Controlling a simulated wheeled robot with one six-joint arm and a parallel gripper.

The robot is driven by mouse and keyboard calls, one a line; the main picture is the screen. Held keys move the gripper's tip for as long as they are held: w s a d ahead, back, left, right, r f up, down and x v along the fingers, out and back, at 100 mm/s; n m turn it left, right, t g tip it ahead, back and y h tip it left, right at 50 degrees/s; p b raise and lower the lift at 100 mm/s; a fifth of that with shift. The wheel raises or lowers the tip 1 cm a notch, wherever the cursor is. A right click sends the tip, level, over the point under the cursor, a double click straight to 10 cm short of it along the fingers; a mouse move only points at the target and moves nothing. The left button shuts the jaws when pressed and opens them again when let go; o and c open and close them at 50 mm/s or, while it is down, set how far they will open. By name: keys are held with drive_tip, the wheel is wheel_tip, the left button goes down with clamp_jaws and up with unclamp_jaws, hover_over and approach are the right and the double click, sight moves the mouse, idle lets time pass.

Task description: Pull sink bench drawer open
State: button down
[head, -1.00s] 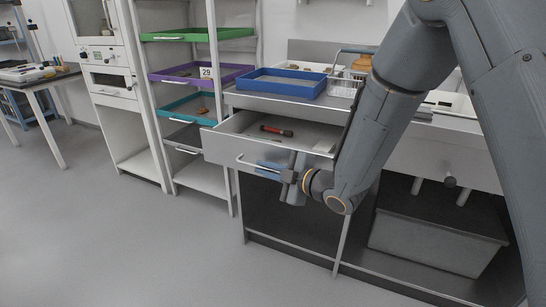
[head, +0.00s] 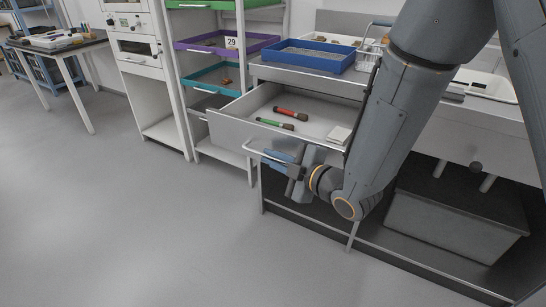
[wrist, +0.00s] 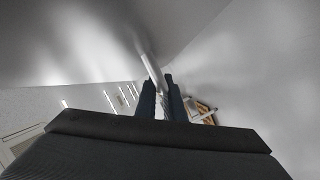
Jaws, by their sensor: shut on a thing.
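The sink bench drawer (head: 232,132) stands pulled well out of the bench in the head view. Its long bar handle (head: 262,154) runs along the front panel. My gripper (head: 284,160) is at the handle and shut on it. In the wrist view, the two dark fingers of my gripper (wrist: 162,92) close around the pale handle bar (wrist: 150,66). Inside the drawer lie a red-and-black tool (head: 291,114), a green-and-red tool (head: 275,124) and a pale block (head: 339,134). My arm hides the right part of the drawer.
A blue tray (head: 308,58) sits on the bench top. Left of the drawer stands a shelf with green, purple (head: 205,47) and teal trays. A grey bin (head: 455,220) sits under the bench at right. The floor (head: 120,220) in front is clear.

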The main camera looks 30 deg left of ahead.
drive_tip(key=c, duration=2.2)
unclamp_jaws()
drive_tip(key=shift+o, duration=0.2)
drive_tip(key=v, duration=0.7)
drive_tip(key=shift+s+d, duration=0.2)
drive_tip(key=shift+d, duration=0.15)
drive_tip(key=shift+s, duration=0.1)
